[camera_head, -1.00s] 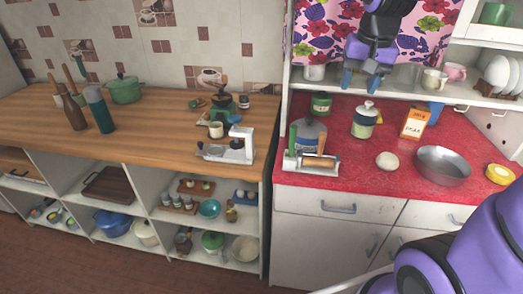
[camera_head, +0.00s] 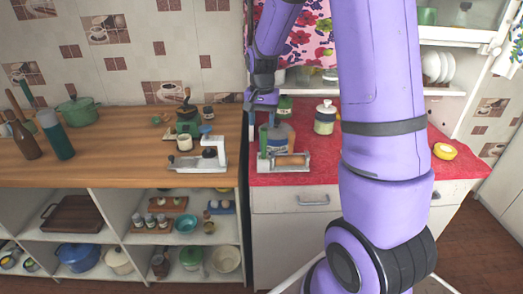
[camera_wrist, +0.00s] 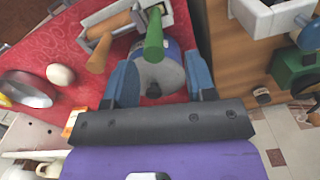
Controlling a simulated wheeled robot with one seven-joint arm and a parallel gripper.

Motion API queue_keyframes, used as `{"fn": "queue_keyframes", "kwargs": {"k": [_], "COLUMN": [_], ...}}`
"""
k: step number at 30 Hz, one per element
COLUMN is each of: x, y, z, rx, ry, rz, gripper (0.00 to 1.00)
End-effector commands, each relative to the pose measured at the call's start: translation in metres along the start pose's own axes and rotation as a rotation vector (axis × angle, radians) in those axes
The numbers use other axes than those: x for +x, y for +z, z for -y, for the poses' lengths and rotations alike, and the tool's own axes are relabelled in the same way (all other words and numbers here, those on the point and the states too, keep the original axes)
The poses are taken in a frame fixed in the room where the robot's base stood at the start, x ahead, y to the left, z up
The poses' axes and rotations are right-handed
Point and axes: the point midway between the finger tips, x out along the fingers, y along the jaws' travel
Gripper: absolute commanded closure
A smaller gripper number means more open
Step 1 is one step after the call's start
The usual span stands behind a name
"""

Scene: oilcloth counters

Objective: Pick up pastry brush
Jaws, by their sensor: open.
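A green-handled tool (camera_wrist: 154,36) stands up from a small white holder on the red counter. It may be the pastry brush, but I cannot make out its bristles. The handle also shows in the head view (camera_head: 263,138). Beside it in the holder lies a wooden-handled roller (camera_wrist: 108,28). My gripper (camera_wrist: 160,65) is open and empty, pointing down over the counter's left part. Its blue fingers straddle a round grey-topped jar (camera_wrist: 160,78) in the wrist view; I cannot tell the height gap. The green handle lies just ahead of the fingertips. The gripper (camera_head: 262,98) is above the holder in the head view.
A green-labelled jar (camera_head: 325,118) stands behind to the right. A metal pan (camera_wrist: 25,92) and a pale ball (camera_wrist: 60,75) lie farther along the red counter. The wooden counter (camera_head: 105,155), with a white grinder-like device (camera_head: 205,158), adjoins at the left. My arm hides the red counter's middle.

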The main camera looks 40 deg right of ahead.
Motion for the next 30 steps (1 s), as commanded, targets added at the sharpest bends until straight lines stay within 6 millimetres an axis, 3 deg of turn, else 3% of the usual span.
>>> {"fn": "queue_keyframes", "kwargs": {"k": [8,16,26,30], "x": [0.02,0.056,0.063,0.063], "y": [0.001,0.003,0.003,0.003], "z": [-0.002,-0.005,-0.005,-0.005], "rx": [0.001,0.0,0.0,0.0], "ry": [0.001,0.001,-0.001,-0.001], "rz": [0.002,0.003,0.0,0.0], "gripper": [0.49,0.49,0.49,0.77]}}
